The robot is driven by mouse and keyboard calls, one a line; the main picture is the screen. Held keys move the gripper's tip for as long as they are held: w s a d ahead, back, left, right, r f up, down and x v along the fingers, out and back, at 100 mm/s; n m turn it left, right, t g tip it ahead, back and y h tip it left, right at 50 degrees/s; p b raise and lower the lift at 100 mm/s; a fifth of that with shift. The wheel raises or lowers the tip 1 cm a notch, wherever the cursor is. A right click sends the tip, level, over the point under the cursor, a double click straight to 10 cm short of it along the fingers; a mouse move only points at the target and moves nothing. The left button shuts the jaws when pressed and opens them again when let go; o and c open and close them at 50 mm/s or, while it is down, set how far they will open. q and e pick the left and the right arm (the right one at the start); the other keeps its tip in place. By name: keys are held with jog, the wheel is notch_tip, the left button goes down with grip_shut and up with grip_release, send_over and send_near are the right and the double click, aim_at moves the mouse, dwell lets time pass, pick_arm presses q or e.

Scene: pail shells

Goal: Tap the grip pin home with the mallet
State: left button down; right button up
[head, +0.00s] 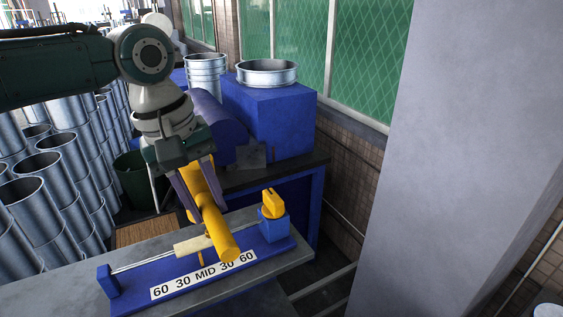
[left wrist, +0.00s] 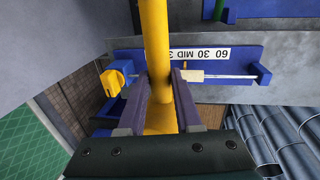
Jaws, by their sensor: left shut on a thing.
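My left gripper (head: 206,210) is shut on a yellow mallet (head: 222,240), with a purple finger on each side of it. The mallet slants down, its round end above the blue fixture (head: 178,293). In the left wrist view the mallet (left wrist: 155,35) runs up between the fingertips (left wrist: 161,78). A pale grip (head: 191,245) sits on a thin metal rod across the fixture, just left of the mallet; it also shows in the left wrist view (left wrist: 192,75). A small yellow piece (head: 201,258) shows by the grip; I cannot tell whether it is the pin. My right gripper is out of view.
A yellow knob (head: 272,204) stands on the fixture's right block. A scale strip (head: 203,275) reads 60 30 MID 30 60. The fixture lies on a grey bench (head: 55,293). Stacked metal pails (head: 62,165) stand left; a grey pillar (head: 455,150) stands right.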

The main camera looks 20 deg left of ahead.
pick_arm(q)
jog(key=shift+r+p, duration=0.25)
jog(key=shift+p, duration=0.15)
notch_tip(320, 180, down, 5)
jog(key=b, duration=0.4)
notch_tip(320, 180, up, 4)
jog(key=p, duration=0.6)
jog(key=shift+r, duration=0.15)
jog(key=shift+r+h, duration=0.1)
jog(key=shift+h, duration=0.3)
